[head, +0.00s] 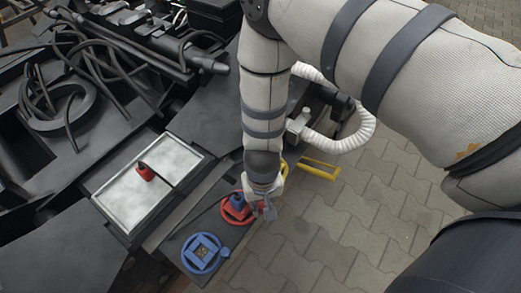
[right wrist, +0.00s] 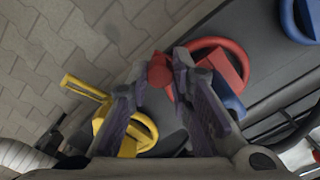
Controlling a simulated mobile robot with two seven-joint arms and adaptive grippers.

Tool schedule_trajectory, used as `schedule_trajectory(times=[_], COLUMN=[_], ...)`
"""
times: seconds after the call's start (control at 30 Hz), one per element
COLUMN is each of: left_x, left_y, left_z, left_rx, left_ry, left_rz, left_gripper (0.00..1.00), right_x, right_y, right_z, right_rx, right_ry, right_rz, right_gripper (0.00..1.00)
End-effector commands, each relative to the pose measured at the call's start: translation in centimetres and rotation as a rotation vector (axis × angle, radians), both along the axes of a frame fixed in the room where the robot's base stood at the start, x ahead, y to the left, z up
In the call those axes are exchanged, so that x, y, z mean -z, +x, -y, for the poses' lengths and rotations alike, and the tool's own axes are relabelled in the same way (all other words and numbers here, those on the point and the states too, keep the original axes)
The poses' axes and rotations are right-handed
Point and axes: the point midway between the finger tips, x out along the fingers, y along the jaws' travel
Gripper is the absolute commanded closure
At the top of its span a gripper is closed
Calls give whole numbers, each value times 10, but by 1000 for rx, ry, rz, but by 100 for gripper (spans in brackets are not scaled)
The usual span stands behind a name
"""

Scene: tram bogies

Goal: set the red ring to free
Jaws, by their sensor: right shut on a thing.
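The red ring (head: 229,215) sits on the dark panel at the edge of the machine, partly hidden by my right gripper (head: 265,207). In the right wrist view the red ring (right wrist: 238,50) lies just beyond the fingers, with a red block across it. A small red knob (right wrist: 160,72) shows between the fingertips of my right gripper (right wrist: 160,75), which is shut on it. The knob appears to belong to the ring, but a finger hides the join. My left gripper is not in view.
A blue ring (head: 189,262) with a blue block is nearer on the same panel. A yellow ring (right wrist: 148,127) with a yellow bar (right wrist: 84,88) is on the other side. A pale metal plate (head: 122,198) carries a small red piece (head: 145,173). Paving (head: 330,225) lies clear at right.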

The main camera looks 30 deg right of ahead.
Motion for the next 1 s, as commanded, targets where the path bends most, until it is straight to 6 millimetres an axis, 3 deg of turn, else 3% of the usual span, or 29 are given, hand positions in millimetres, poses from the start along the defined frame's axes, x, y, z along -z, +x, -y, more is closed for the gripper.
schedule_trajectory(times=[0.77,0.8,1.0], left_x=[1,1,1], left_y=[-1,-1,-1], left_z=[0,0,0], left_rx=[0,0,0], left_ry=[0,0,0], left_rz=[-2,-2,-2], left_gripper=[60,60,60], right_x=[0,0,0], right_y=[6,6,5], right_z=[5,5,4], right_rx=[-94,-93,-92], right_ry=[-3,-3,-2], right_rz=[3,3,3], right_gripper=[100,74,72])
